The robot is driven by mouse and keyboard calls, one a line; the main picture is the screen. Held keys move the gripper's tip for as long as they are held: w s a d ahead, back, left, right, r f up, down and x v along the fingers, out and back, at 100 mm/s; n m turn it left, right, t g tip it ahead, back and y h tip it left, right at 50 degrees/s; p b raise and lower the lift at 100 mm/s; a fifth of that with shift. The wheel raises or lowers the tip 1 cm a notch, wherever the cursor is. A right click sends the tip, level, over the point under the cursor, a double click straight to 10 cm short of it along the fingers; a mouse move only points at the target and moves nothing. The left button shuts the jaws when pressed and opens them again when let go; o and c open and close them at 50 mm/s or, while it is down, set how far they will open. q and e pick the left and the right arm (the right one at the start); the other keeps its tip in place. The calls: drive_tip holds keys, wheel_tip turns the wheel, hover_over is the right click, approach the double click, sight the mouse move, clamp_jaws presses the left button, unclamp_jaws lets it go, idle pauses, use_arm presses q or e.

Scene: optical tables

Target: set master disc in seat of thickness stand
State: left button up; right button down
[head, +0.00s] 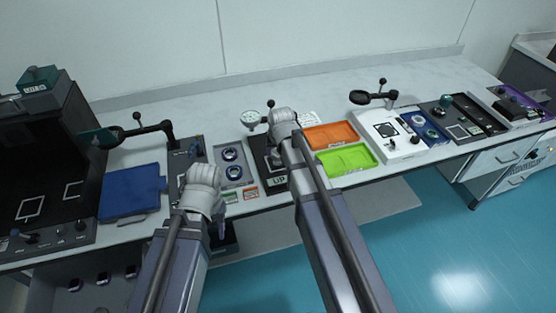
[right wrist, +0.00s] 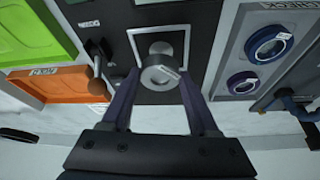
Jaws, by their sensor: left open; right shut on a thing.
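The master disc (right wrist: 160,74) is a small grey metal disc with a pale tag. In the right wrist view it sits between the fingertips of my right gripper (right wrist: 158,82), which is shut on it. It is over the white-outlined square of the dark thickness stand (right wrist: 115,20); whether it touches the seat I cannot tell. In the head view the stand (head: 257,152) has a dial gauge (head: 250,118), and my right gripper (head: 283,118) covers much of it, hiding the disc. My left gripper (head: 204,178) is open and empty, left of the stand, near the table's front edge.
An orange tray (head: 330,135) and a green tray (head: 346,160) lie right of the stand. A grey tray with two blue-rimmed rings (head: 231,154) is close on its left. A blue mat (head: 130,190) lies further left.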

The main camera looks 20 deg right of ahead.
sight(278, 155)
drive_tip(key=shift+f+b, duration=1.25)
drive_tip(key=shift+f, duration=0.3)
drive_tip(key=shift+f, duration=0.1)
drive_tip(key=shift+f, duration=0.15)
drive_tip(key=shift+c, duration=0.7)
unclamp_jaws()
